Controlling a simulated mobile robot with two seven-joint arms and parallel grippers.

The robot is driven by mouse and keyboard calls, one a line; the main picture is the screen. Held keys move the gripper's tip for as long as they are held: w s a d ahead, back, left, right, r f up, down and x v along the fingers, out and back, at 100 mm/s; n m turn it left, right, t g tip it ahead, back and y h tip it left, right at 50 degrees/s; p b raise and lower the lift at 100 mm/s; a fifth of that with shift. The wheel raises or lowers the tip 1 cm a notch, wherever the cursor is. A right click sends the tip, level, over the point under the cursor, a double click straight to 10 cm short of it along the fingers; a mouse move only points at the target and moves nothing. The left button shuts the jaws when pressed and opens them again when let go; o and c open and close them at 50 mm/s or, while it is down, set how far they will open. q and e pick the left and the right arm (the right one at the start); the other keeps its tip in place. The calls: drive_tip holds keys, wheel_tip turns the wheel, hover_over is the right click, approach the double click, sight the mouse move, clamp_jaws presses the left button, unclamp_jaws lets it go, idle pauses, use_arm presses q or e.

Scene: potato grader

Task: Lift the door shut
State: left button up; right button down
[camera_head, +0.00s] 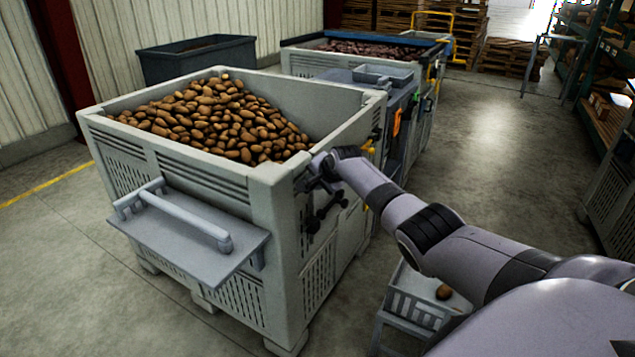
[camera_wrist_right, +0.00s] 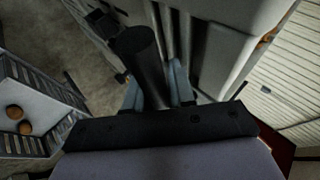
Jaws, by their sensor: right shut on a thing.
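The large pale grey bin (camera_head: 265,205) full of potatoes (camera_head: 215,115) stands in the head view. On its front a flat grey flap (camera_head: 200,240) sticks out about level, with a round bar handle (camera_head: 185,213) along it. I cannot tell whether this flap is the door. My right gripper (camera_head: 318,176) is at the bin's right side near the top corner, by black fittings (camera_head: 322,212). In the right wrist view its fingers (camera_wrist_right: 158,92) are shut on a dark round handle (camera_wrist_right: 142,62). The arm partly hides that side. My left gripper is out of view.
A small crate (camera_head: 418,298) with a potato stands on a low stand below my right arm. Behind are a second bin (camera_head: 310,62), a grey worktop (camera_head: 372,77) and a dark tub (camera_head: 195,65). Shelving (camera_head: 600,115) lines the right; floor between is clear.

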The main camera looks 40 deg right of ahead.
drive_tip(key=shift+s+f, duration=0.1)
drive_tip(key=shift+f, duration=0.1)
drive_tip(key=c, duration=1.1)
unclamp_jaws()
drive_tip(key=shift+o, duration=0.2)
drive_tip(key=shift+r, duration=0.2)
